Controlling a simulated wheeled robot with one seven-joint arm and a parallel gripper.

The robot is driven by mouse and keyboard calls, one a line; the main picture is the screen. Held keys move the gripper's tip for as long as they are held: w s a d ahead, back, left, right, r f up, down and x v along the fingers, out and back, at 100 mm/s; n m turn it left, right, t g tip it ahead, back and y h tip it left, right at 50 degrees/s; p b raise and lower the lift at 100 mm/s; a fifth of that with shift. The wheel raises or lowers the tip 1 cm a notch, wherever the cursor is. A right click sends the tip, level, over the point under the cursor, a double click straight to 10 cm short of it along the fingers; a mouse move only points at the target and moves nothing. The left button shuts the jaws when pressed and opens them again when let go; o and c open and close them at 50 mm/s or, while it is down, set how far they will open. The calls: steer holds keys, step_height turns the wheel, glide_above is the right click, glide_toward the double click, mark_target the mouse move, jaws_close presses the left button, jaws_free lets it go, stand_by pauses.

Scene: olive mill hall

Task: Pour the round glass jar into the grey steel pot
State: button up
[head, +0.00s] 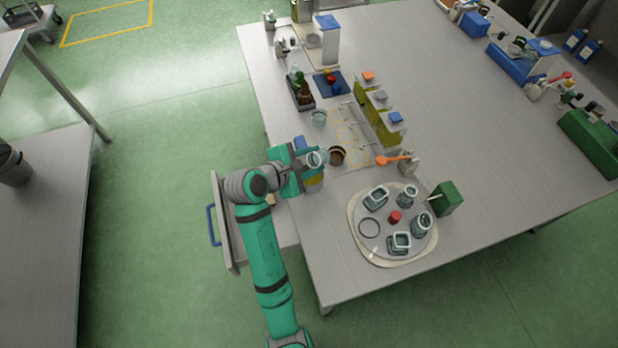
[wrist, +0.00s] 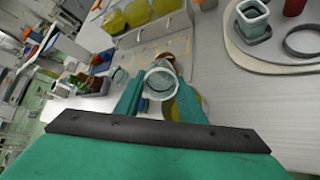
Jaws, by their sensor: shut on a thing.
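My gripper (head: 308,164) is shut on the round glass jar (head: 317,159), above the near left edge of the large table. In the wrist view the jar (wrist: 160,82) sits between the two green fingers, its round mouth showing. Its tilt and contents are hard to tell. A small round vessel with a brownish inside (head: 337,155) stands on the table just right of the jar; I cannot tell whether it is the steel pot. A dark grey bucket-like vessel (head: 14,168) stands on the separate table at far left.
An orange-handled tool (head: 393,160) lies near the vessel. Yellow-filled containers (head: 380,115) with lids stand behind. A bottle with yellow contents (head: 313,182) is below my gripper. An open drawer (head: 228,225) juts out left.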

steer(key=shift+w+r+g+y, duration=0.1)
steer(key=shift+g+y, duration=0.2)
steer(key=shift+r+g+y, duration=0.6)
steer(key=shift+w+d+f+g+y, duration=0.25)
steer(key=shift+w+d+g+y, duration=0.15)
steer(key=shift+g+y, duration=0.35)
steer(key=shift+w+d+f+g+y+b, duration=0.15)
steer(key=shift+w+d+g+y+b, duration=0.3)
steer(key=shift+w+g, duration=0.15)
steer(key=shift+w+f+g, duration=0.1)
steer(key=shift+g, duration=0.15)
